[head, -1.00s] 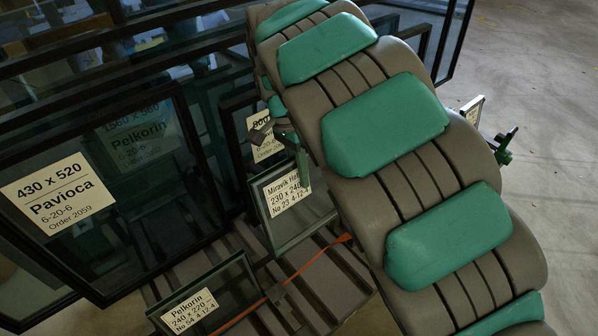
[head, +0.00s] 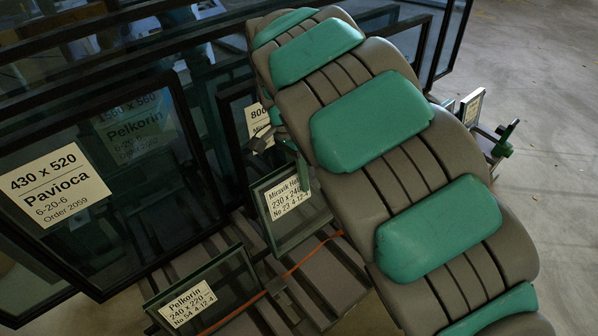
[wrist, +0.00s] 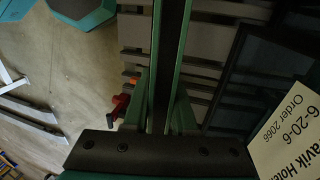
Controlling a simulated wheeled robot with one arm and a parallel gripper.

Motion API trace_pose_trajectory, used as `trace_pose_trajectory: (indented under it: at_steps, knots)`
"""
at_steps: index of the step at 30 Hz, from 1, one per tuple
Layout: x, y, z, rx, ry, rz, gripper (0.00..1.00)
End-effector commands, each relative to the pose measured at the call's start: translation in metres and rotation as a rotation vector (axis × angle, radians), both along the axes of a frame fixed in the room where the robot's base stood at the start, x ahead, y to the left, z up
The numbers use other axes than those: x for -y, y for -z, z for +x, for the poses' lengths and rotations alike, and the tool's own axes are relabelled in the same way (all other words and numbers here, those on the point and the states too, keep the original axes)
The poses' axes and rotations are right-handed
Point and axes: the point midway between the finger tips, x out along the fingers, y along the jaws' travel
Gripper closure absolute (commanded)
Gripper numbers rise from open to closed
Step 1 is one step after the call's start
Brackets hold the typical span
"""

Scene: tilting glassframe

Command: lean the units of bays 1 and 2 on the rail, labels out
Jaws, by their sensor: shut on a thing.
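In the wrist view my gripper (wrist: 167,112) is shut on a glass unit (wrist: 170,45), seen edge-on as a dark strip with green edges. Its label is not readable there. I cannot make out bay numbers or tell which part is the rail.
A large Pavioca unit (head: 125,235), 430 x 520, stands at left, with bigger dark-edged panes behind. An orange strap (head: 305,255) crosses the slats. A small label (head: 474,106) shows right of my arm. An Order 2066 label (wrist: 292,140) is close right in the wrist view. Open floor (head: 550,70) lies at right.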

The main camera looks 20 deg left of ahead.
Motion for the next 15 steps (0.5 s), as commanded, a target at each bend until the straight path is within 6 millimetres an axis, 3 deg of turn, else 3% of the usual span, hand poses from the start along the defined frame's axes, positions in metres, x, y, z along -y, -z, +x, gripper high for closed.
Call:
trace_pose_trajectory:
  at_steps: [15]
  knots:
    - [0.003,0.04,-0.002,-0.002,0.001,-0.001,1.0]
